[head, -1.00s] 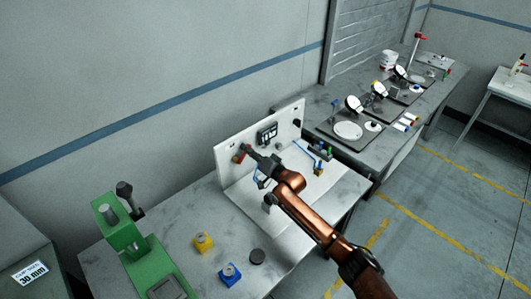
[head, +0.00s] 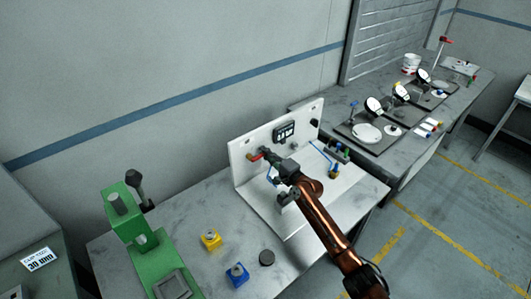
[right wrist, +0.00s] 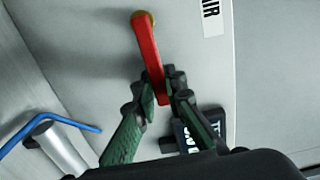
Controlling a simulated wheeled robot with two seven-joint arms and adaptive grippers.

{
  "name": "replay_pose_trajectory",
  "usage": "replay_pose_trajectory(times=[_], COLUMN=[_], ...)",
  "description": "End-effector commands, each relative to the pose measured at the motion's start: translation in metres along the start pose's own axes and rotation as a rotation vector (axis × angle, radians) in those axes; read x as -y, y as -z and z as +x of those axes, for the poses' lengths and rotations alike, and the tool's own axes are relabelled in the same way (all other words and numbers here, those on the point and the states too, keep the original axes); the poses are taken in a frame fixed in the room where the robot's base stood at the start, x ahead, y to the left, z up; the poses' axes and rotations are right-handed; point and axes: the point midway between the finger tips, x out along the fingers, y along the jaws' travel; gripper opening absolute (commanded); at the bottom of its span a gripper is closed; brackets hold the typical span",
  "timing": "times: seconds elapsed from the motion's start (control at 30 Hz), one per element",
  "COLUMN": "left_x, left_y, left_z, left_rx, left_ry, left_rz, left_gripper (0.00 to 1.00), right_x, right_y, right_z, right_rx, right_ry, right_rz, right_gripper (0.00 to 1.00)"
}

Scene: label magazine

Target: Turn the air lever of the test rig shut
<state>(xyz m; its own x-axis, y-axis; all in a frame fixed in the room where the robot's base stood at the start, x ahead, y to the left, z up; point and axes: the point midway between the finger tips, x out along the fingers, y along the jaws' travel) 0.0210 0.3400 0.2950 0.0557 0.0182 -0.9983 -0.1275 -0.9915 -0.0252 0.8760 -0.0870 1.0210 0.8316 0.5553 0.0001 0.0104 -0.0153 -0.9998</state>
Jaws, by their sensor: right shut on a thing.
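The test rig (head: 240,165) is a white upright panel on a white base, standing on the bench. Its red air lever (head: 254,157) is at the panel's left part. My left gripper is not in view.
A dark display (head: 284,132) is on the panel, right of the lever. A blue tube (right wrist: 60,122) is near the gripper.

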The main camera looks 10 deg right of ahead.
Motion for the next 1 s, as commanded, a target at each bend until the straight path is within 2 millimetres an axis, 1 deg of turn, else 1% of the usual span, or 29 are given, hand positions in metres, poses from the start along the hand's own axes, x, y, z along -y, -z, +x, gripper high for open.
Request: replay_pose_trajectory(times=[0.1, 0.57, 0.6, 0.8, 0.87, 1.0], left_x=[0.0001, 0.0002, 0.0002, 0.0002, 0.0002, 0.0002], left_y=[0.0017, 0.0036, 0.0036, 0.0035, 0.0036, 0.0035], left_z=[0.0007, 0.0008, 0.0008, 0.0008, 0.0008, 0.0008], left_rx=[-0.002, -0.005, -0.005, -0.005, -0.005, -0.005], left_ry=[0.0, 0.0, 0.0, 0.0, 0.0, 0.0], left_rz=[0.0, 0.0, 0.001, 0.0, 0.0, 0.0], left_gripper=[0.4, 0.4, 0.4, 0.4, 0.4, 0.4], right_x=[-0.0034, -0.0048, -0.005, -0.0041, -0.0037, -0.0031], right_y=[-0.0002, 0.0, 0.0, 0.0001, 0.0, 0.0], right_z=[-0.0003, -0.0006, -0.0006, -0.0004, -0.0003, -0.0002], right_rx=[0.0, 0.0, 0.0, 0.0, 0.0, 0.0], right_ry=[-0.002, -0.003, -0.003, -0.002, -0.002, -0.001], right_rz=[0.024, 0.039, 0.039, 0.037, 0.036, 0.035], right_gripper=[0.0, 0.0, 0.11, 0.25, 0.29, 0.29])
